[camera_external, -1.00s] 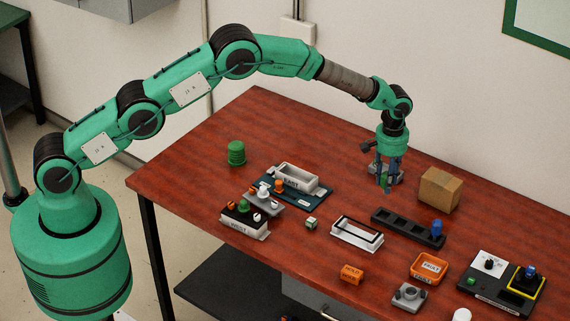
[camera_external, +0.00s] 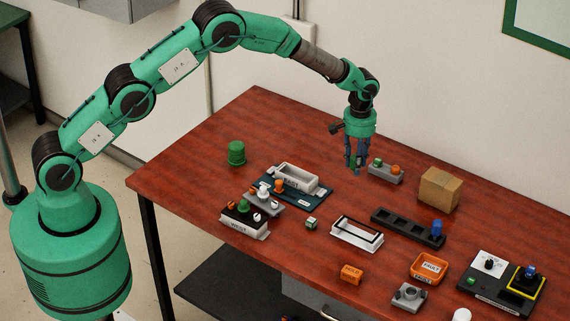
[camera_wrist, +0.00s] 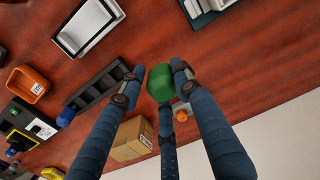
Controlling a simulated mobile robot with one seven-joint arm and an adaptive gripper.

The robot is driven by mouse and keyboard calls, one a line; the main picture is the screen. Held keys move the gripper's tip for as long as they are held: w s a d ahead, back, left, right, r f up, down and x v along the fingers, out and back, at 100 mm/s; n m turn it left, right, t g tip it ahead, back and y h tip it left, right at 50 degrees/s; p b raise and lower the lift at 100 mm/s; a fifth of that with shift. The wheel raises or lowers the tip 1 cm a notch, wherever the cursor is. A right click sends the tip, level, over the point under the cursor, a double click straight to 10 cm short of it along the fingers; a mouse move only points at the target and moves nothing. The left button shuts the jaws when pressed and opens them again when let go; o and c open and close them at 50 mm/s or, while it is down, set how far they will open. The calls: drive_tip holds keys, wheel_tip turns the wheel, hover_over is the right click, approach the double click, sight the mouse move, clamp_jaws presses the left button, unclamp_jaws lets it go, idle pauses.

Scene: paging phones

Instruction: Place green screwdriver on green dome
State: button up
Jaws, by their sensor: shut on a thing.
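My gripper (camera_external: 354,166), with dark blue fingers, is shut on a small green object, which I take to be the green screwdriver. In the wrist view the fingers of my gripper (camera_wrist: 160,88) surround this green screwdriver (camera_wrist: 160,80); only its rounded green top shows clearly, and its lower part is hidden. It is held above the table, to the left of a grey block (camera_external: 386,175) that bears a small green piece and an orange one. The green dome (camera_external: 236,153), ribbed and upright, stands alone at the table's back left, well left of my gripper.
A dark blue tray (camera_external: 318,197) with a white bin and grey and white holders stand front-right of the dome. A cardboard box (camera_external: 439,188) and a black slotted rack (camera_external: 408,228) are right of my gripper. The tabletop (camera_external: 290,130) between dome and gripper is clear.

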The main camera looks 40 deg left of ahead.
drive_tip(key=s+a+p, duration=0.1)
drive_tip(key=s+a, duration=0.1)
drive_tip(key=a, duration=1)
drive_tip(key=s+a, duration=0.3)
drive_tip(key=a, duration=0.9)
drive_tip(key=s+a, duration=0.8)
drive_tip(key=a, duration=0.2)
drive_tip(key=s+a+r+p, duration=0.1)
drive_tip(key=s+a, duration=0.7)
drive_tip(key=a, duration=0.2)
drive_tip(key=shift+a+r, duration=0.15)
drive_tip(key=shift+r, duration=0.15)
drive_tip(key=shift+w, duration=0.15)
drive_tip(key=w+p, duration=0.1)
drive_tip(key=w, duration=0.4)
drive_tip(key=w+f+p, duration=0.1)
drive_tip(key=w, duration=1)
drive_tip(key=shift+d+f+p, duration=0.2)
drive_tip(key=shift+f+p, duration=0.1)
drive_tip(key=shift+p, duration=0.1)
